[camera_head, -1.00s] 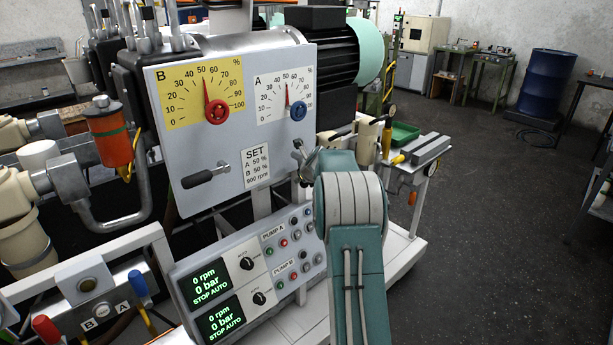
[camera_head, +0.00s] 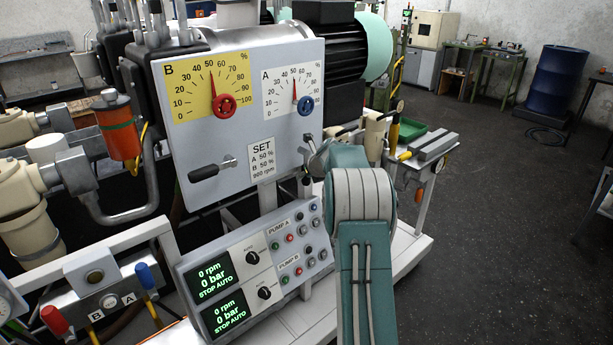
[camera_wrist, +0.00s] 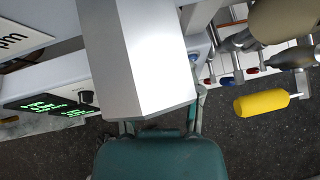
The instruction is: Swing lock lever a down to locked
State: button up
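The grey panel (camera_head: 235,130) carries a yellow dial B and a white dial A with a blue knob (camera_head: 306,105). The lever on the B side (camera_head: 210,168) has a black grip pointing left. On the A side, below the blue knob, a small dark grip (camera_head: 305,187) hangs beside my gripper; whether it belongs to lock lever a is unclear. My gripper (camera_head: 317,155) is at the panel's lower right edge, mostly hidden by my teal arm. In the wrist view a large pale grey block covers the space ahead of my teal wrist, so its fingertips and any contact are hidden.
The pump control box (camera_head: 255,265) with green displays lies below the panel. A yellow handle (camera_wrist: 262,103) and pipe fittings lie right in the wrist view. A green tray (camera_head: 407,132) and grey block stand right.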

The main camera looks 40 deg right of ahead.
jog(key=shift+o, duration=0.8)
jog(key=shift+f, duration=0.15)
jog(key=d+v, duration=0.1)
jog(key=v, duration=1)
jog(key=shift+s+a+r, duration=0.2)
jog(key=shift+a+r, duration=0.25)
jog(key=shift+a, duration=0.05)
